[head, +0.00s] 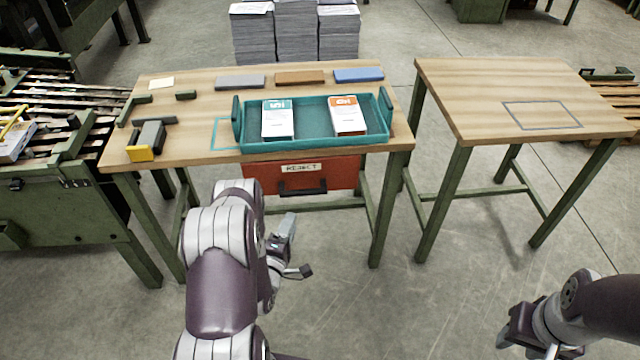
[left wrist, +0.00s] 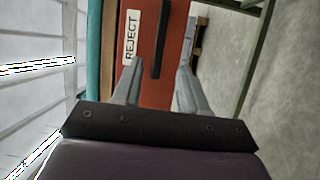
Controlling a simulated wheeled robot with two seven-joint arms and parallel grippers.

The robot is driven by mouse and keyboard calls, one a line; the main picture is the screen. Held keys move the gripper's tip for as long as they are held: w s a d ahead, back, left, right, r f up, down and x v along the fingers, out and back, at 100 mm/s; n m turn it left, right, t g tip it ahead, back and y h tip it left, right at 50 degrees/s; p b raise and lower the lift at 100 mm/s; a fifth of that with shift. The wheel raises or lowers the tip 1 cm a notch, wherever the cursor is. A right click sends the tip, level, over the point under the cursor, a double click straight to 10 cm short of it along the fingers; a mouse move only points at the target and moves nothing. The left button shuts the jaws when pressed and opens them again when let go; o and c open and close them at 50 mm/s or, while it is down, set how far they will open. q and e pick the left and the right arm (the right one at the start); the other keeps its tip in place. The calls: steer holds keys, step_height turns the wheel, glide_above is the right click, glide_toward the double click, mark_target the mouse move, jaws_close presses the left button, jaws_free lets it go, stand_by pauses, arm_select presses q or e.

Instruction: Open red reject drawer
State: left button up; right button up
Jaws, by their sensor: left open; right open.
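The red reject drawer (head: 340,176) hangs under the front edge of the left wooden table and looks shut. It has a white REJECT label (head: 301,168) and a dark bar handle (head: 303,190) below the label. My left gripper (head: 298,245) is in front of and below the drawer, open and empty. In the left wrist view the drawer (left wrist: 160,85) and its dark handle (left wrist: 156,45) show ahead between the two open fingers, apart from them. My right gripper (head: 522,335) is at the lower right, far from the drawer, open and empty.
A teal tray (head: 315,146) with two booklets stands on the wooden table (head: 190,95) above the drawer. Green table legs (head: 381,215) flank the drawer. A second table (head: 540,90) stands at right. A slatted conveyor (head: 60,105) stands at left. The floor in front is clear.

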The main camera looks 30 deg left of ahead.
mark_target(303, 195)
arm_select(q)
steer(key=w, duration=0.4)
steer(key=w+a+b, duration=0.1)
steer(key=w, duration=0.3)
steer(key=w+a, duration=0.1)
steer(key=w, duration=0.3)
steer(key=shift+w+a+b, duration=0.1)
steer(key=shift+w+b, duration=0.15)
steer(key=shift+b, duration=0.15)
jaws_close()
